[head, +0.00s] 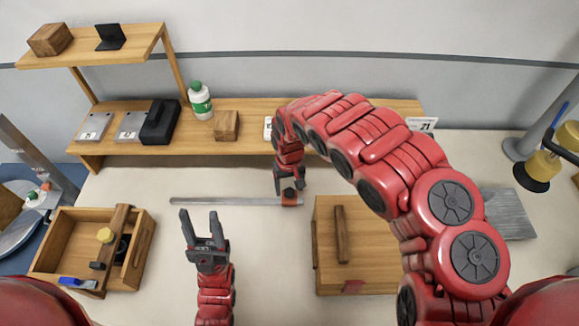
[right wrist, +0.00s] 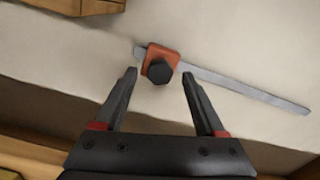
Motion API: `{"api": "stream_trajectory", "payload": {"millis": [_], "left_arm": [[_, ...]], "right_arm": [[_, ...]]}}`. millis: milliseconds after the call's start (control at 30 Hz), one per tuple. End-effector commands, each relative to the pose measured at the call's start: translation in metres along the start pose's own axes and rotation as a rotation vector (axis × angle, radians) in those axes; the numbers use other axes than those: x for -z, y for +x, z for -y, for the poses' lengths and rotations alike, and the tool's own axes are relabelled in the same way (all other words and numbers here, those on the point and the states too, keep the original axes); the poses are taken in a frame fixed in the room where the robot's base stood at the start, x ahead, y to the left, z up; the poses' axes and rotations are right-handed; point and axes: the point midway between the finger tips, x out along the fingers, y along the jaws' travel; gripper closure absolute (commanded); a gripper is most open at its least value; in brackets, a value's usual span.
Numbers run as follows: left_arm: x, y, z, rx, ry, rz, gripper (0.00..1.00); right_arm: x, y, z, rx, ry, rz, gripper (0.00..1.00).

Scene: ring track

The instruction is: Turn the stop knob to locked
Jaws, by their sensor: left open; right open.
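The stop is an orange block (head: 292,202) with a round black knob (head: 288,192), at the right end of a flat grey metal bar (head: 225,201) on the table. In the right wrist view the orange block (right wrist: 152,53), the black knob (right wrist: 160,72) and the bar (right wrist: 250,92) show clearly. My right gripper (head: 290,186) is open and points down over the stop. In its wrist view the knob shows between the two fingertips (right wrist: 158,75), with a gap on each side. My left gripper (head: 199,214) is open and empty, in front of the bar. I cannot read any lock mark on the knob.
A wooden tray (head: 52,240) with tools stands at the left. A wooden box (head: 325,285) with a bar on top stands right of the stop. A shelf (head: 250,108) with a bottle (head: 200,102) and blocks runs along the back. The table around the bar is clear.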

Motion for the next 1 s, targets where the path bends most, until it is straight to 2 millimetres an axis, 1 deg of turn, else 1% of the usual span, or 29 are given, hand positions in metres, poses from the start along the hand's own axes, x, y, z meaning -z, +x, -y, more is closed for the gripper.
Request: {"api": "stream_trajectory", "payload": {"millis": [100, 200, 300, 467, 500, 600, 667, 800, 1000], "left_arm": [[-0.001, -0.003, 0.0, 0.0, 0.0, 0.0, 0.5], [0.004, 0.023, 0.001, 0.0, 0.0, 0.0, 0.5], [0.008, 0.046, 0.002, 0.0, 0.0, -0.001, 0.5], [0.012, 0.072, 0.004, 0.0, 0.0, 0.0, 0.5], [0.012, 0.071, 0.004, 0.0, 0.0, -0.001, 0.5], [0.013, 0.078, 0.004, 0.0, 0.0, 0.0, 0.5], [0.013, 0.074, 0.004, 0.0, 0.0, 0.0, 0.5], [0.013, 0.075, 0.004, 0.0, 0.0, 0.0, 0.5], [0.013, 0.075, 0.004, 0.0, 0.0, 0.0, 0.5]], "right_arm": [[0.001, -0.018, -0.002, -0.006, 0.001, -0.005, 0.28], [0.002, -0.056, -0.003, -0.005, 0.002, -0.006, 0.28], [0.002, -0.083, -0.002, -0.002, 0.001, -0.008, 0.28], [0.002, -0.121, -0.002, 0.0, 0.002, -0.008, 0.28], [0.004, -0.124, -0.002, 0.001, 0.001, -0.011, 0.28], [0.003, -0.141, -0.001, 0.001, 0.002, -0.01, 0.28], [0.002, -0.144, -0.001, 0.0, 0.001, -0.007, 0.28], [0.003, -0.157, 0.0, 0.001, 0.001, -0.009, 0.28], [0.0, -0.163, -0.001, -0.002, 0.002, -0.002, 0.28]]}}
